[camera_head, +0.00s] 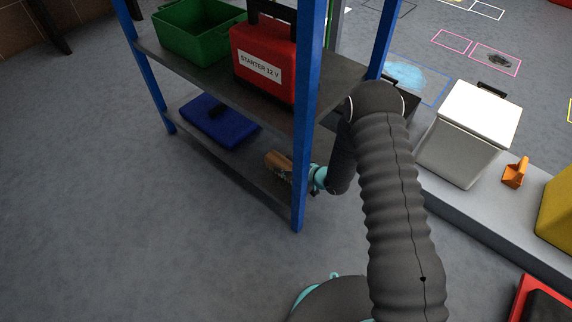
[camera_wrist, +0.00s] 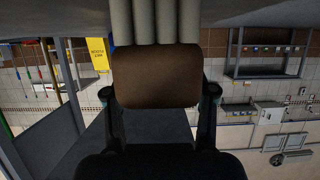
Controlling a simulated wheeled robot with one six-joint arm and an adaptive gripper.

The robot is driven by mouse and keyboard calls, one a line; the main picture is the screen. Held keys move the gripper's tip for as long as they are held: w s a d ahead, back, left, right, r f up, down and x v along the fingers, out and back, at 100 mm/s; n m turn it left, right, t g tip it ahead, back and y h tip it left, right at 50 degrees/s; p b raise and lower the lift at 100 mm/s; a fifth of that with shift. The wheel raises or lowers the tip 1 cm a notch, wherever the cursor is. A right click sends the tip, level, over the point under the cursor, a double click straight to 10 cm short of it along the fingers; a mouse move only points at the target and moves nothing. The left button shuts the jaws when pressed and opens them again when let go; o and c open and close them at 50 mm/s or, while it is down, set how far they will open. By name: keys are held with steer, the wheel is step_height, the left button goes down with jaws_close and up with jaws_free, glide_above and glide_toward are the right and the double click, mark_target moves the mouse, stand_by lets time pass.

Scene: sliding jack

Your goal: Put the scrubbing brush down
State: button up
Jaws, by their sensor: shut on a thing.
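The scrubbing brush (camera_head: 279,163) is brown and sits between my gripper's fingers at the lower level of the blue-posted shelf rack. In the wrist view its brown block (camera_wrist: 155,76) fills the centre, with thick pale tufts (camera_wrist: 158,22) above it in the picture. My gripper (camera_wrist: 158,92) is shut on the block, one dark finger at each side. In the head view my gripper (camera_head: 309,178) is partly hidden by the rack's front post. The brush is over the lower shelf (camera_head: 225,158); I cannot tell whether it touches the board.
A blue tray (camera_head: 226,135) lies on the lower shelf, left of the brush. The upper shelf holds a green crate (camera_head: 190,45) and a red starter case (camera_head: 262,75). The front blue post (camera_head: 302,190) stands close to my wrist. Open floor lies left of the rack.

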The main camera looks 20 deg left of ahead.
steer(key=shift+f, duration=0.2)
steer(key=o, duration=1.3)
steer(key=shift+r, duration=0.1)
steer(key=shift+c, duration=0.2)
steer(key=shift+r, duration=0.15)
steer(key=shift+d+r, duration=0.1)
steer(key=shift+d, duration=0.1)
steer(key=v, duration=1.1)
steer(key=shift+d, duration=0.2)
steer(key=shift+s+r, duration=0.1)
